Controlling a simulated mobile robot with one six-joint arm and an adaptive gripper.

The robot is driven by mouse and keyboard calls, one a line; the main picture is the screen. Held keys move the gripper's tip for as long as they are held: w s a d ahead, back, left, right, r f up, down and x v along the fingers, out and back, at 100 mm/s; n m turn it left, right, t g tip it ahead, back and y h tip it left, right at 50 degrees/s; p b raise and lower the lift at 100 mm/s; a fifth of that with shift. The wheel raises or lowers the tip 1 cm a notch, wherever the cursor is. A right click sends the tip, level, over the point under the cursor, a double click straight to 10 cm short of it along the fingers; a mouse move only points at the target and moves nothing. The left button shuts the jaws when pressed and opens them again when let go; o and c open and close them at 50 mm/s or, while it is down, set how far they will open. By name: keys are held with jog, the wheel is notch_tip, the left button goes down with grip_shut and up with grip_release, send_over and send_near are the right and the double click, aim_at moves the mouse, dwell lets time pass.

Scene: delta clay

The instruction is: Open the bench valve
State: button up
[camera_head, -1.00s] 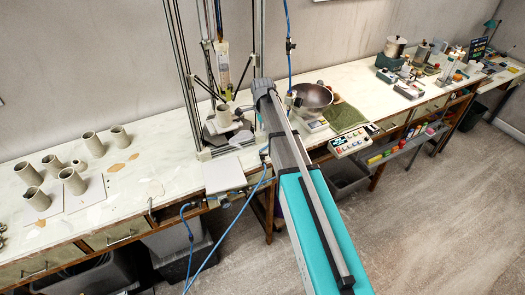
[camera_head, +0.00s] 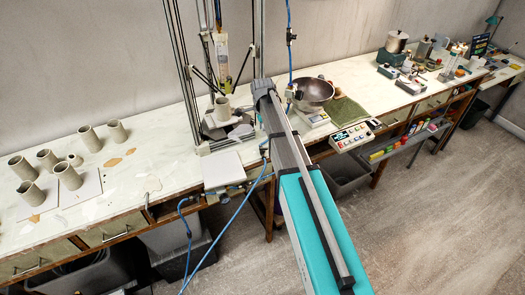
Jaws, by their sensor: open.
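A small dark fitting (camera_head: 291,37) sits on the blue hose that hangs down the wall above the bench. A second pale fitting (camera_head: 293,92) shows lower on the hose line, beside the metal bowl. I cannot tell which of these is the bench valve, or how any handle is turned. My teal and grey arm reaches from the bottom of the picture up over the bench's front edge. Its dark far joint covers part of the bench left of the bowl. My gripper does not show; its fingers are hidden or out of view.
Blue hose (camera_head: 225,237) loops down the front. Bins stand underneath; floor at right is clear.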

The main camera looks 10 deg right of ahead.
aim_at(264, 149)
jog(key=shift+f+b, duration=4.7)
jog(key=shift+f, duration=0.35)
grip_shut()
